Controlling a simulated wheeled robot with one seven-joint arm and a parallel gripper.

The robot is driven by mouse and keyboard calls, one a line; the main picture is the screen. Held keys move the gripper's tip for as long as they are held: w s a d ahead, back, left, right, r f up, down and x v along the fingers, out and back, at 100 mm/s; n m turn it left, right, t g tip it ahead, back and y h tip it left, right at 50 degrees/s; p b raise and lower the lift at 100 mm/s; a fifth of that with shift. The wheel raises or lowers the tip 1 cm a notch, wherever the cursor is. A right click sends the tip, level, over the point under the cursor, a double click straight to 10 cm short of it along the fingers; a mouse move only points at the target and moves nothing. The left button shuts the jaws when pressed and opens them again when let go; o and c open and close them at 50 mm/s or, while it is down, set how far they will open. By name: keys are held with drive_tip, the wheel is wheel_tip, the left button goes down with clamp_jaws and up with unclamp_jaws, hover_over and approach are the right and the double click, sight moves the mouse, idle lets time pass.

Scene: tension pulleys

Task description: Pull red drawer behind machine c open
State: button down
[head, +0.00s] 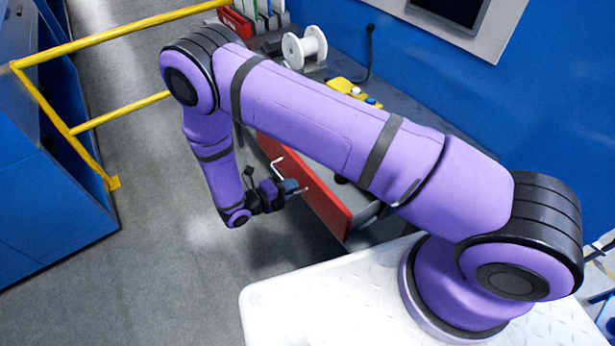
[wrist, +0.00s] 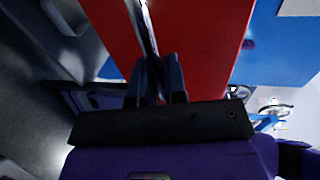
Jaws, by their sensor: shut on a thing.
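The red drawer (head: 325,203) is under the grey workbench, with my arm across part of it. Its red front also fills the upper middle of the wrist view (wrist: 205,45). A light metal bar handle (head: 278,163) stands off the front and runs between my fingers in the wrist view (wrist: 143,30). My gripper (head: 296,188) is shut on this handle, close to the red front. It shows from behind in the wrist view (wrist: 158,80). Grey surface shows behind the red front; how far the drawer stands out is hard to tell.
The grey workbench (head: 345,75) holds a white spool (head: 304,45), a yellow item (head: 352,90) and a red rack (head: 236,22). A yellow railing (head: 120,32) and a blue cabinet (head: 45,190) stand left. Grey floor (head: 165,245) before the drawer is clear.

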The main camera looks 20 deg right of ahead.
drive_tip(key=shift+f+v, duration=0.2)
drive_tip(key=shift+v, duration=0.75)
drive_tip(key=shift+f+v, duration=0.2)
drive_tip(key=shift+v, duration=0.75)
drive_tip(key=shift+f+v, duration=0.2)
drive_tip(key=shift+v, duration=0.75)
drive_tip(key=shift+a, duration=0.1)
drive_tip(key=c, duration=1.2)
unclamp_jaws()
drive_tip(key=v, duration=1)
drive_tip(key=shift+s+a, duration=0.2)
drive_tip(key=shift+a, duration=0.15)
